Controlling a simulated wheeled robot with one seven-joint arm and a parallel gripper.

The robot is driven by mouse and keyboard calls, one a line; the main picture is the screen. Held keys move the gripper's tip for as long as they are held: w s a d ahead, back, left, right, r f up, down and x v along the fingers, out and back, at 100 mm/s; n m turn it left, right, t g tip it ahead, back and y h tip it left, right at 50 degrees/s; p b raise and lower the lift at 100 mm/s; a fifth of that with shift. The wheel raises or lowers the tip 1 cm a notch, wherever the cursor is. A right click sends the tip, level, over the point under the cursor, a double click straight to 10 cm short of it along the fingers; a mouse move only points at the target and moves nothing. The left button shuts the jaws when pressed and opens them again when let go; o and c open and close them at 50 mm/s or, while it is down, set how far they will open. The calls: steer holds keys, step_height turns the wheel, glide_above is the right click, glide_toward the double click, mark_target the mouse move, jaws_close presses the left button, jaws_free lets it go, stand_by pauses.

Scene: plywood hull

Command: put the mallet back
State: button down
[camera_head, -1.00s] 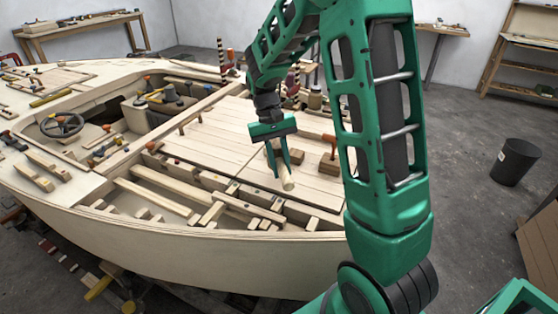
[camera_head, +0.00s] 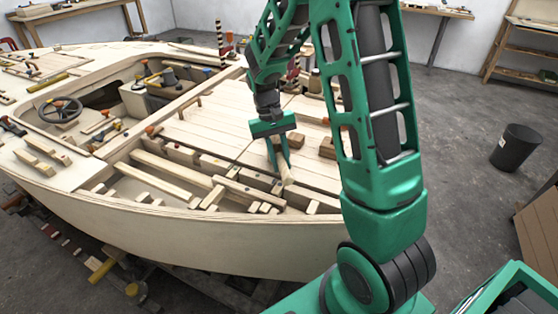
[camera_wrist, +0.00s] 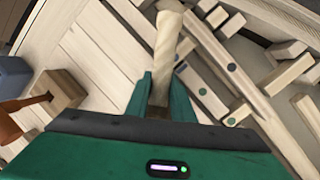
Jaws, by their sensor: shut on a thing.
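My gripper (camera_head: 279,162) is shut on a pale wooden rod (camera_head: 286,175), held tilted above the near part of the boat's deck. In the wrist view the rod (camera_wrist: 167,45) rises from between the fingertips (camera_wrist: 160,98) towards the top edge and looks slightly twisted. I cannot make out a mallet head on it, so I cannot tell whether it is the whole mallet. To the left in the wrist view a wooden block with a brown peg-like handle (camera_wrist: 55,92) rests on the planks.
The plywood hull (camera_head: 180,235) has an open framed bay (camera_head: 165,180) with beams and small blocks near its front edge. Brown blocks (camera_head: 327,148) stand on the planked deck (camera_head: 215,125) right of my gripper. A dark bin (camera_head: 515,148) stands on the floor.

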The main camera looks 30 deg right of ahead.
steer(key=shift+f, duration=0.15)
steer(key=c, duration=1.5)
jaws_free()
steer(key=shift+o, duration=0.2)
steer(key=v, duration=1)
steer(key=shift+w+r, duration=0.2)
steer(key=shift+r, duration=0.2)
steer(key=s+d+r+m+t, duration=0.1)
steer(key=s+d+r, duration=0.2)
steer(key=s, duration=0.5)
steer(key=s+d+r+m+t, duration=0.1)
steer(key=s+d+r, duration=0.15)
steer(key=s, duration=0.45)
steer(key=s+f+t+y, duration=0.1)
steer(key=s+f, duration=0.1)
steer(key=s, duration=1.2)
steer(key=shift+s+f+m, duration=0.25)
steer(key=shift+s+m, duration=0.05)
